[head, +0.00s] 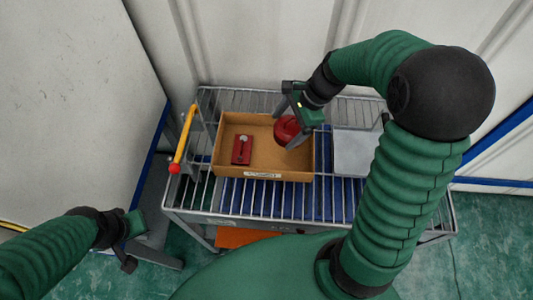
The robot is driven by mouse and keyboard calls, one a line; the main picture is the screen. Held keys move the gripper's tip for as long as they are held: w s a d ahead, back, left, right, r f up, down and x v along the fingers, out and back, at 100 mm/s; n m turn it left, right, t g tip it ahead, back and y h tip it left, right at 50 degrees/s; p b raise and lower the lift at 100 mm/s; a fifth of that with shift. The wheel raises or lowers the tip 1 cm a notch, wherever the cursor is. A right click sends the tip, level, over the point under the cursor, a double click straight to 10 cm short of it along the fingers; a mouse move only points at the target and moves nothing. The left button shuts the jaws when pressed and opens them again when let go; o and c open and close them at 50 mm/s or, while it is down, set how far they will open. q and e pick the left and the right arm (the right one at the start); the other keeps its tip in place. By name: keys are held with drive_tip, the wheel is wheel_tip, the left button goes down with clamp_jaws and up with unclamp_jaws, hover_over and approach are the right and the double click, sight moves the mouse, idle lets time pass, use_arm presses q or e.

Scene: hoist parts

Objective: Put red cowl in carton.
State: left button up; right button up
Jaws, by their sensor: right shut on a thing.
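The red cowl (286,130) is a rounded red part held over the right side of the carton. My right gripper (291,122) is shut on it, and its fingers hide part of the cowl. The carton (263,172) is an open, shallow tan box on a wire-rack cart. I cannot tell whether the cowl touches the carton floor. My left gripper (150,252) is low at the left, away from the carton and beside the cart; its finger gap is not clear.
A flat red block (241,150) lies inside the carton on the left. A grey plate (354,152) lies on the rack right of the carton. The cart (203,196) has a yellow-orange handle (184,140) at its left. White walls stand behind and left.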

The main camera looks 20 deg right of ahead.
drive_tip(key=shift+d+f+m, duration=0.2)
drive_tip(key=shift+d+m, duration=0.05)
drive_tip(key=shift+m, duration=0.45)
drive_tip(key=b, duration=0.1)
hover_over(277, 153)
drive_tip(key=s+d, duration=0.1)
drive_tip(key=s, duration=0.1)
drive_tip(key=shift+m+t, duration=0.3)
drive_tip(key=f, duration=0.4)
drive_tip(key=shift+w+d+f, duration=0.2)
drive_tip(key=shift+w, duration=0.05)
drive_tip(key=f, duration=0.3)
drive_tip(key=f+b, duration=0.1)
drive_tip(key=f, duration=0.1)
drive_tip(key=shift+w+d, duration=0.1)
drive_tip(key=shift+d, duration=0.3)
drive_tip(key=shift+d+f, duration=0.1)
use_arm(q)
drive_tip(key=shift+a+f, duration=0.25)
drive_tip(key=shift+f, duration=1)
use_arm(e)
drive_tip(key=o, duration=1.5)
drive_tip(key=shift+a, duration=0.3)
drive_tip(key=p+v, duration=0.2)
drive_tip(key=v, duration=1)
drive_tip(key=shift+a, duration=0.15)
use_arm(q)
drive_tip(key=shift+a+r, duration=0.15)
drive_tip(key=shift+r, duration=0.7)
